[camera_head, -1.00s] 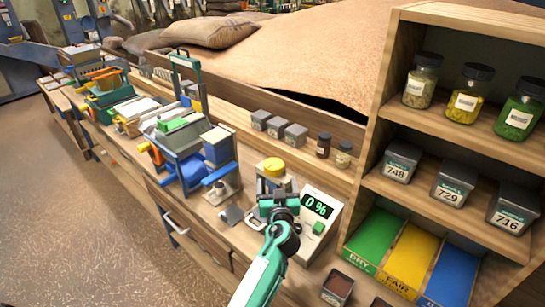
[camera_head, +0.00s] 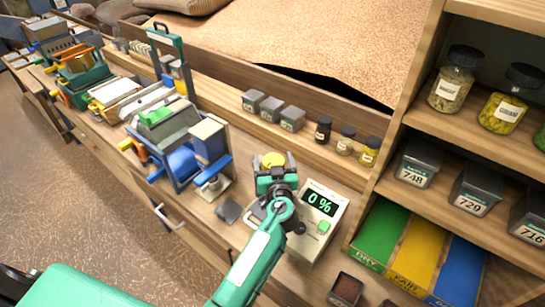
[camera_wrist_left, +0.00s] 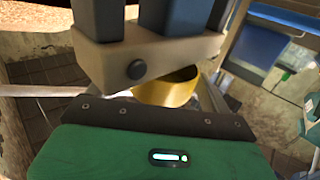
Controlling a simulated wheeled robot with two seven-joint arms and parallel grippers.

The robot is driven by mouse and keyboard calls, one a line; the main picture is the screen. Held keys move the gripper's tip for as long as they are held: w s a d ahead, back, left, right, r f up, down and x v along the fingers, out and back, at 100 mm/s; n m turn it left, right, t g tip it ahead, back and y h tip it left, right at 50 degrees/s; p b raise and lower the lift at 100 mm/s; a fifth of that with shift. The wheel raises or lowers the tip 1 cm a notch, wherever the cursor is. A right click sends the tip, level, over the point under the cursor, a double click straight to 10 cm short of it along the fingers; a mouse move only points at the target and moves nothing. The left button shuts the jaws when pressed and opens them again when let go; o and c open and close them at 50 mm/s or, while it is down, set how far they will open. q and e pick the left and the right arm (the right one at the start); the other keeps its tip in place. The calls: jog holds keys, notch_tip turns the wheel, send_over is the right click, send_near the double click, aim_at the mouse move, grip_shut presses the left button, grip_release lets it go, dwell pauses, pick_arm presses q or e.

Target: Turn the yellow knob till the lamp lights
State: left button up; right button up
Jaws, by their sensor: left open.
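The yellow knob (camera_head: 272,160) is on top of a small device beside the white meter (camera_head: 322,213), which reads "0 %". My left gripper (camera_head: 274,180) is just in front of the knob and hides part of it and of its device. In the left wrist view the knob (camera_wrist_left: 168,88) shows as a yellow rounded body behind the gripper's pale bar, partly covered. The left gripper is open; I cannot tell whether its fingers touch the knob. I cannot make out a lit lamp. My right gripper is not in view.
A blue and grey machine (camera_head: 178,150) stands to the left of the knob. Small grey boxes (camera_head: 272,109) and small jars (camera_head: 345,139) line the ledge behind. A wooden shelf (camera_head: 412,184) with jars and numbered tins rises to the right. A dark red-brown box (camera_head: 345,289) sits at the front right.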

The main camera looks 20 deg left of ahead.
pick_arm(q)
jog(key=shift+c, duration=1.3)
jog(key=c, duration=0.7)
